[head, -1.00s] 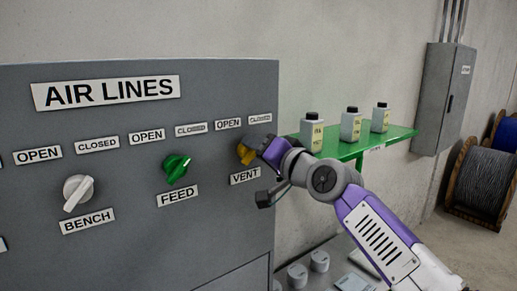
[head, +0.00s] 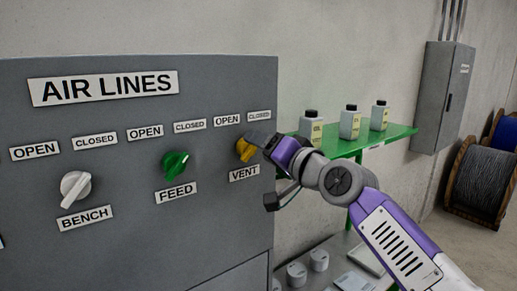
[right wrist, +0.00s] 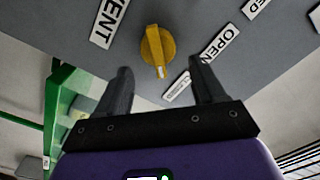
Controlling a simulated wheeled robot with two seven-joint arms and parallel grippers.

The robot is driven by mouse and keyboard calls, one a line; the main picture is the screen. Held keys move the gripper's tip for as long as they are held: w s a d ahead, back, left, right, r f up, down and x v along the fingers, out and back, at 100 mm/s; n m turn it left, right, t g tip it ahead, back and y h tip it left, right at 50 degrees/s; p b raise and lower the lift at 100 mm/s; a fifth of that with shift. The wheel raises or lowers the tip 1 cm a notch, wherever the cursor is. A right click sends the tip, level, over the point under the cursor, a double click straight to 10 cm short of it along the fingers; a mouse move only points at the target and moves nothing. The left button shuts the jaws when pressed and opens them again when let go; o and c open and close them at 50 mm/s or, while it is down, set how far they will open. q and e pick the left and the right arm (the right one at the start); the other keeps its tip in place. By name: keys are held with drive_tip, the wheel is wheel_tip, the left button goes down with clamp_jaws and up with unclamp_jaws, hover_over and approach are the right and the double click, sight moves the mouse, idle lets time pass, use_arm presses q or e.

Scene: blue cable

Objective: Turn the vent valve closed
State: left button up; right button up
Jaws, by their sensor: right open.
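The yellow vent valve knob (head: 245,150) sits on the grey panel above the VENT label (head: 244,174), with OPEN (head: 227,120) to its upper left and CLOSED (head: 259,115) to its upper right. In the right wrist view the knob (right wrist: 157,48) shows a pale mark on its end, facing roughly the CLOSED label (right wrist: 178,87). My right gripper (head: 262,141) is just right of the knob. Its two fingers (right wrist: 160,66) are spread, with the knob beyond them and nothing held. The left gripper is out of view.
The green feed knob (head: 176,164) and white bench knob (head: 75,187) are farther left on the panel. A green shelf (head: 395,134) with 3 bottles stands behind my right arm. A grey wall box (head: 440,97) and cable reels (head: 483,182) are at the far right.

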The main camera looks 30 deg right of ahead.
drive_tip(key=s+b, duration=0.1)
drive_tip(key=s, duration=0.4)
drive_tip(key=shift+d, duration=0.15)
idle(0.3)
